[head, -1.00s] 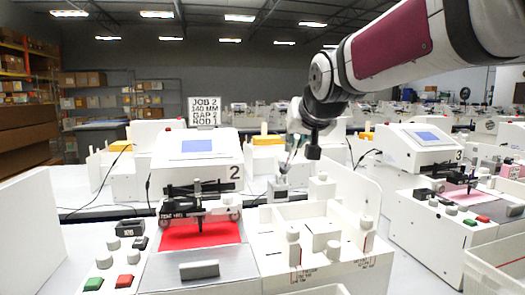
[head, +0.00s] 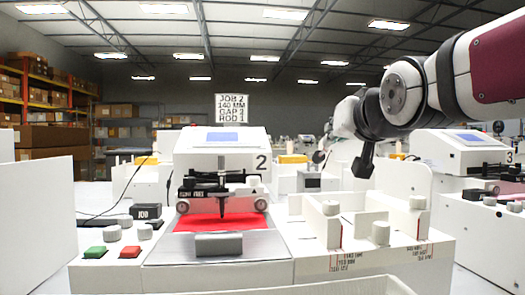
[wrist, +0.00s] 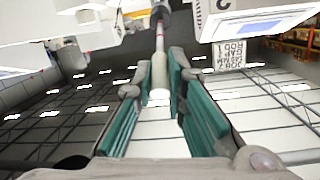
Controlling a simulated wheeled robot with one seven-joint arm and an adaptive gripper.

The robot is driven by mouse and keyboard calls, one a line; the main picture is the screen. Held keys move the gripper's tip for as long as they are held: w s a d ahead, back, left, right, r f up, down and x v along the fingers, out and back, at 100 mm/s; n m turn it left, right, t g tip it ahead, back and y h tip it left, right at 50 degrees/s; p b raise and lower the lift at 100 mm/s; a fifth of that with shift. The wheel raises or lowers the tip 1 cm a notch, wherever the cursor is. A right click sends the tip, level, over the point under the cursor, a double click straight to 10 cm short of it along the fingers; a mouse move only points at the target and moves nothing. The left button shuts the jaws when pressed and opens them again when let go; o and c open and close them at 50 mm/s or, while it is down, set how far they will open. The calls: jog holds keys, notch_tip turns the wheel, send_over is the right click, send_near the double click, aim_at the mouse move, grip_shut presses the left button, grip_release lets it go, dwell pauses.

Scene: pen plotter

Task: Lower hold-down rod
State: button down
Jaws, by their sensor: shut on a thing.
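My gripper (wrist: 158,90) is shut on a slim pale rod (wrist: 159,45), whose rounded pale end shows between the teal finger pads in the wrist view. The rod has a red mark and a dark collar farther along. Plotter 2 has a dark carriage with a pen (head: 221,205) over a red sheet (head: 208,223). I cannot tell which part is the hold-down rod.
A white divided tray (head: 385,257) with several knobs stands right of plotter 2. Buttons, green (head: 95,251) and red (head: 130,251), are at its left. Plotter 3 (head: 460,155) is at the right, behind my arm.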

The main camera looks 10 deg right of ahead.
jog(key=shift+s+f+t+b, duration=0.3)
jog(key=shift+f+t+b, duration=0.3)
jog(key=shift+b, duration=0.85)
jog(key=shift+f+b, duration=0.1)
jog(key=shift+b, duration=0.3)
jog(key=c, duration=1.6)
grip_release()
jog(key=shift+s, duration=0.1)
jog(key=s, duration=1.2)
jog(key=shift+r, duration=0.4)
jog(key=shift+a, duration=0.1)
